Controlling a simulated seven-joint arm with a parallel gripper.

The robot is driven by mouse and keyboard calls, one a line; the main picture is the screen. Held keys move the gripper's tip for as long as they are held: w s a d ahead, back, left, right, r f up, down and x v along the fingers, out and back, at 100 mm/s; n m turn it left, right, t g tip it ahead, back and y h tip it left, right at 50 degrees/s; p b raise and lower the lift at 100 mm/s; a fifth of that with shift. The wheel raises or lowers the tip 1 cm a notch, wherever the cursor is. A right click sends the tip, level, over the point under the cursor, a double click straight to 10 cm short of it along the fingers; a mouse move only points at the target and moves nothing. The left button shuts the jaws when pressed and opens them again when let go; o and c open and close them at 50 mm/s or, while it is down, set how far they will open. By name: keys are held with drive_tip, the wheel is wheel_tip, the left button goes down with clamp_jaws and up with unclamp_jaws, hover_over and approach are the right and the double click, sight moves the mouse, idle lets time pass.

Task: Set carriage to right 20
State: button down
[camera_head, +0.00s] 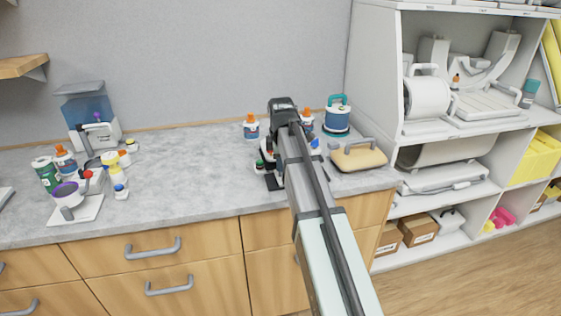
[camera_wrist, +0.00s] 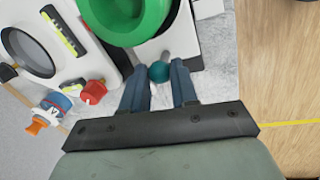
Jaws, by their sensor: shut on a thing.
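A white device with black edges (camera_wrist: 98,62) fills the upper left of the wrist view. It has a dark oval window, yellow-marked scales, a red knob (camera_wrist: 92,90) and a big green ring-shaped part (camera_wrist: 118,28). A teal ball knob (camera_wrist: 158,72) on a short grey stem sits beside the green part, over a white surface. My gripper (camera_wrist: 160,78) is shut on this teal knob, a blue-grey finger on each side. In the head view my arm hides most of the device; a dark edge (camera_head: 272,182) shows left of it. I cannot read a scale value.
A blue and white bottle with an orange cap (camera_wrist: 57,102) stands close to the device. A tan block with a grey handle (camera_head: 358,155) and a teal-topped container (camera_head: 337,116) are to the right. The counter's middle (camera_head: 190,175) is clear.

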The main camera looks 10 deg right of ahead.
drive_tip(key=shift+d, duration=1.2)
drive_tip(key=c, duration=0.9)
unclamp_jaws()
drive_tip(key=shift+a, duration=0.1)
drive_tip(key=s+r, duration=0.1)
drive_tip(key=r, duration=0.8)
drive_tip(key=s+r, duration=0.1)
drive_tip(key=r, duration=0.3)
drive_tip(key=shift+s+a+r, duration=0.25)
drive_tip(key=shift+s, duration=0.05)
